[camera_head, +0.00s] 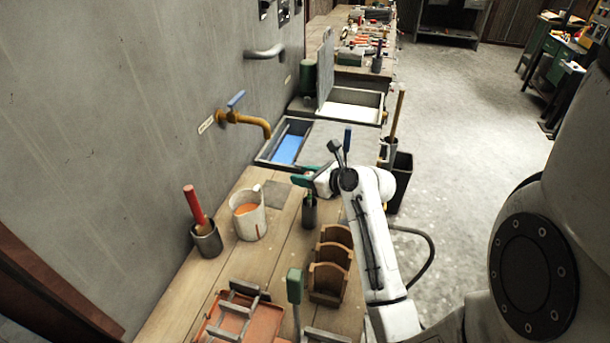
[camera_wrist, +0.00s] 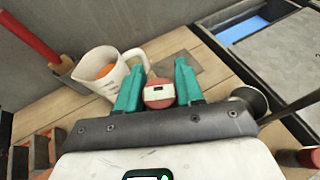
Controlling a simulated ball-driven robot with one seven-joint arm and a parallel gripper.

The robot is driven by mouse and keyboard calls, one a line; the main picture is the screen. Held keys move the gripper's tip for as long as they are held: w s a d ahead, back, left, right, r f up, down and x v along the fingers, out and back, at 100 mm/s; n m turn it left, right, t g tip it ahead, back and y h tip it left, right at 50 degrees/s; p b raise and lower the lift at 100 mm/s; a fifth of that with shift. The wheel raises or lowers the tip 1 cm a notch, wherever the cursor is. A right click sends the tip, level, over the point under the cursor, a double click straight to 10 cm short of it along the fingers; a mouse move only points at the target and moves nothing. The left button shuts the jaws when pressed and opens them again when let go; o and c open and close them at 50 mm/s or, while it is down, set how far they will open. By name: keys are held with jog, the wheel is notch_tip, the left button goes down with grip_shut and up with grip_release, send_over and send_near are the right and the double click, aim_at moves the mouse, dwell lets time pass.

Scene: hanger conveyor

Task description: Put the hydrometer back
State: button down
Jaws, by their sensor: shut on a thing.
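My gripper (camera_head: 305,180) is over the wooden bench, with its teal fingers pointing left toward the wall. In the wrist view the fingers (camera_wrist: 158,88) are shut on a round, reddish end with a pale label (camera_wrist: 158,93). I take this to be the hydrometer; the rest of it is hidden or too small to make out. A dark cylindrical cup (camera_head: 309,213) stands on the bench just below the gripper, with something green at its mouth. I cannot tell whether the held thing reaches into the cup.
A white jug (camera_head: 246,226) of orange liquid and a dark pot (camera_head: 209,245) with a red-handled tool stand to the left. A wooden rack (camera_head: 330,268) is in front. Behind are a sink (camera_head: 266,154) with blue water and a brass tap (camera_head: 250,121).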

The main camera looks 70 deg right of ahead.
jog(key=shift+f, duration=0.1)
jog(key=c, duration=0.7)
grip_release()
jog(key=shift+s, duration=0.1)
jog(key=b+v, duration=0.1)
jog(key=v, duration=1.1)
